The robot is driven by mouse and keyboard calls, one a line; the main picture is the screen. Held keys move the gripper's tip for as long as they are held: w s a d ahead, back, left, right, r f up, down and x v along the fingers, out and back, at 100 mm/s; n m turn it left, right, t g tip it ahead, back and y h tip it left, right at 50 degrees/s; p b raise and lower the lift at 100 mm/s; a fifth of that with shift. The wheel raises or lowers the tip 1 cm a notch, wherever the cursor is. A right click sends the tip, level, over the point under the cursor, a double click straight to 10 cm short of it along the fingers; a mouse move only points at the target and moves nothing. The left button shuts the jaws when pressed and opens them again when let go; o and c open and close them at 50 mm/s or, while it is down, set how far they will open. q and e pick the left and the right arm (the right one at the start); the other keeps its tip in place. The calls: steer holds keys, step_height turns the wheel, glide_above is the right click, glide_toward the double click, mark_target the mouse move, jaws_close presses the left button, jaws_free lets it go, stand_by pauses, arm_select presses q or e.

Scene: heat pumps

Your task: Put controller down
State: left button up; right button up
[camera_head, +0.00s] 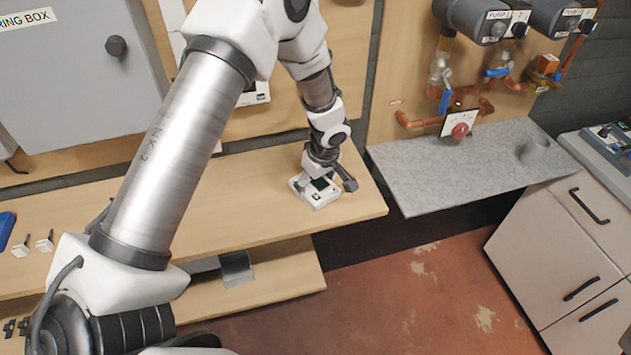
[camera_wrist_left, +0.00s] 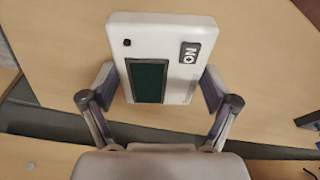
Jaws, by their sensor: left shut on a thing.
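My left gripper (camera_wrist_left: 160,88) is shut on the controller, one finger on each side. In the head view the left gripper (camera_head: 322,180) is over the controller and hides part of it. The controller is at or just above the shelf surface; I cannot tell if it touches. My right gripper is not in view.
A grey speckled shelf (camera_head: 450,180) with a small grey cup (camera_head: 535,151) is to the right, past a gap. Small white pieces (camera_head: 44,244) and a blue item (camera_head: 6,228) lie at the wooden shelf's left end. A lower shelf (camera_head: 290,270) is below.

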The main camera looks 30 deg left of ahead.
mark_target(322, 191)
arm_select(q)
steer(key=o, duration=0.7)
steer(key=shift+f, duration=0.1)
steer(key=shift+o, duration=0.9)
steer(key=shift+r, duration=0.2)
steer(key=b+v, duration=0.2)
steer(key=v, duration=1)
